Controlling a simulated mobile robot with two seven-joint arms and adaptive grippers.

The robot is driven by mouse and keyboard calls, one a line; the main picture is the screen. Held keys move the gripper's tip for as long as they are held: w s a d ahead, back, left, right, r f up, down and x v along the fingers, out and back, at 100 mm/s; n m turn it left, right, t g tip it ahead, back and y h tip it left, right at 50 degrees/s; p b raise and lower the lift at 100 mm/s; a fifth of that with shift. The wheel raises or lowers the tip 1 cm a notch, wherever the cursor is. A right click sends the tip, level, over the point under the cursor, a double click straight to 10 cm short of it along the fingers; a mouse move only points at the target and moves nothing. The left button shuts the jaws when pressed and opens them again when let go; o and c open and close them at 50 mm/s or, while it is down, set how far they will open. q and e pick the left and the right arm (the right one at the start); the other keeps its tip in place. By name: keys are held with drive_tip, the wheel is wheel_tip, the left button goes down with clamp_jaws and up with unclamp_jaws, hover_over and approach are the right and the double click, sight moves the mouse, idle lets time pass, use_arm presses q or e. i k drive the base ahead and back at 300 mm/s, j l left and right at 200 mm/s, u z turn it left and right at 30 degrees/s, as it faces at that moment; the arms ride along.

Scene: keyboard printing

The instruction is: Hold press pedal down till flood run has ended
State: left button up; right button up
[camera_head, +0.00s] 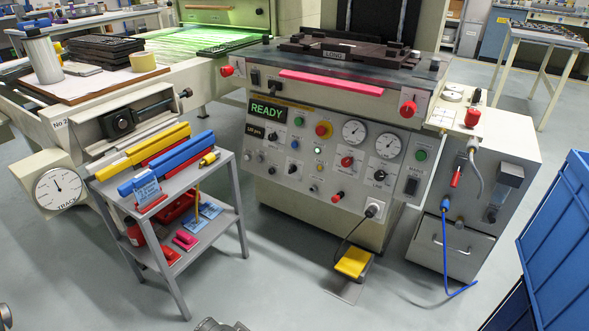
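The press pedal (354,262) is a yellow foot pedal on a flat grey plate on the floor, in front of the press. A black cable runs from it up to a socket on the press's control panel (330,160). The panel's green display (268,111) reads READY. Nothing is touching the pedal. Neither of my grippers can be made out; only small grey parts, probably mine, show at the bottom edge and lower left corner.
Blue crates (560,250) fill the right edge. The floor before the pedal is clear.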

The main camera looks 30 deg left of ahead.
sight(355, 260)
drive_tip(key=i+j+z, duration=0.3)
drive_tip(key=j, duration=0.35)
drive_tip(key=i+j+z, duration=0.15)
drive_tip(key=j, duration=0.2)
drive_tip(key=i+j+z, duration=0.15)
drive_tip(key=j, duration=0.2)
drive_tip(key=i, duration=0.05)
